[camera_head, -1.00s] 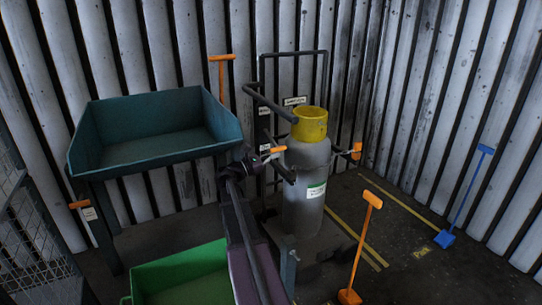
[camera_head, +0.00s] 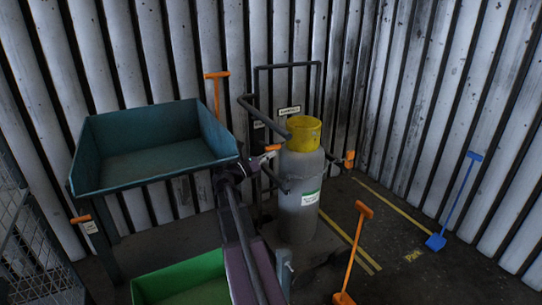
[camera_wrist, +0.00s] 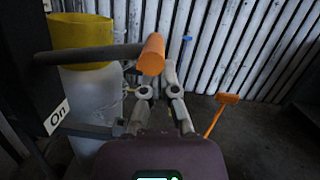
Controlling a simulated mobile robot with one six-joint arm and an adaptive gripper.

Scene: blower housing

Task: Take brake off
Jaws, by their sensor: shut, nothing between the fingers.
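A dark lever with an orange grip (camera_wrist: 152,54) crosses the upper part of the wrist view; I take it for the brake lever. In the head view an orange grip (camera_head: 272,147) shows beside the gas cylinder, near my gripper (camera_head: 260,161). In the wrist view my gripper (camera_wrist: 166,76) is shut and empty. Its fingertips are close to the orange grip and partly overlapped by it; I cannot tell whether they touch. A white label reading "On" (camera_wrist: 57,115) is at the left of the wrist view.
The grey cylinder (camera_head: 298,205) with a yellow top (camera_head: 303,132) stands on a trolley with a dark tube frame (camera_head: 318,75). A teal tray (camera_head: 110,192) stands left, a green bin (camera_head: 150,290) below. Orange (camera_head: 352,250) and blue (camera_head: 455,205) shovels stand right. Corrugated walls enclose the corner.

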